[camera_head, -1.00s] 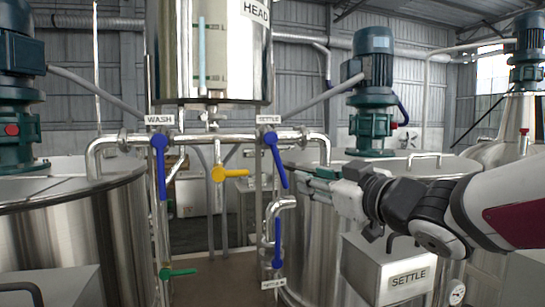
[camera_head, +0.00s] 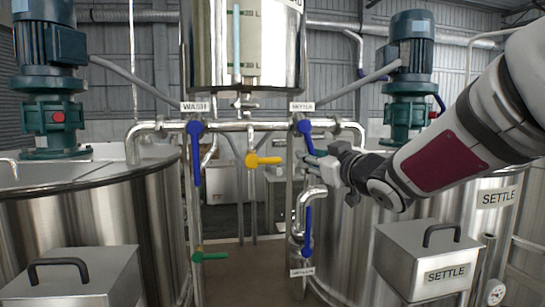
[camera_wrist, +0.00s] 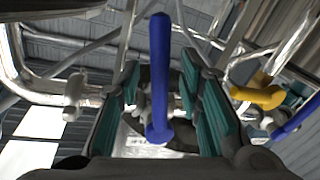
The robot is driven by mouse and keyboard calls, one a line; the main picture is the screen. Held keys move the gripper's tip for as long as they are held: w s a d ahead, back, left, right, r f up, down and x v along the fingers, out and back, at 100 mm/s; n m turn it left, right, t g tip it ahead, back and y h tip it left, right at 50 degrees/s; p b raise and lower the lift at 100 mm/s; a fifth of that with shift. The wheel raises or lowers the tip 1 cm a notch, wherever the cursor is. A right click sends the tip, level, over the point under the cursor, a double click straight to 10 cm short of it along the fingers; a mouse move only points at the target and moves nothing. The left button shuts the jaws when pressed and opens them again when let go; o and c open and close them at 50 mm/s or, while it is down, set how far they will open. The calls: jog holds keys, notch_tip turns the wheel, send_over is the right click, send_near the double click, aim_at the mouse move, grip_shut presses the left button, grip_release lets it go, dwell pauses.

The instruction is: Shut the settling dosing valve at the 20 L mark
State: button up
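The settling dosing valve has a blue lever (camera_head: 305,129) under a SETTLE label (camera_head: 302,106) on the horizontal pipe. The lever slants down to the right, its lower part at my gripper (camera_head: 312,160). In the wrist view the blue lever (camera_wrist: 160,60) stands between the teal pads of my gripper (camera_wrist: 158,92), with gaps on both sides, so the gripper is open around it. The head tank (camera_head: 283,50) above has a sight tube (camera_head: 237,45) with a pale blue column. Its mark figures are too small to read.
A blue lever (camera_head: 197,155) hangs under the WASH label. A yellow lever (camera_head: 265,161) sticks out sideways near my gripper and shows in the wrist view (camera_wrist: 258,96). Below are a green lever (camera_head: 212,257) and another blue lever (camera_head: 308,232). Steel tanks stand left and right.

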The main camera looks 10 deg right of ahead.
jog(key=shift+w+a, duration=0.1)
jog(key=shift+w, duration=0.1)
grip_shut()
jog(key=a+m, duration=0.1)
jog(key=m, duration=0.1)
jog(key=a+m+b, duration=0.1)
jog(key=m, duration=0.1)
jog(key=shift+a+f+t, duration=0.15)
jog(key=shift+t, duration=0.25)
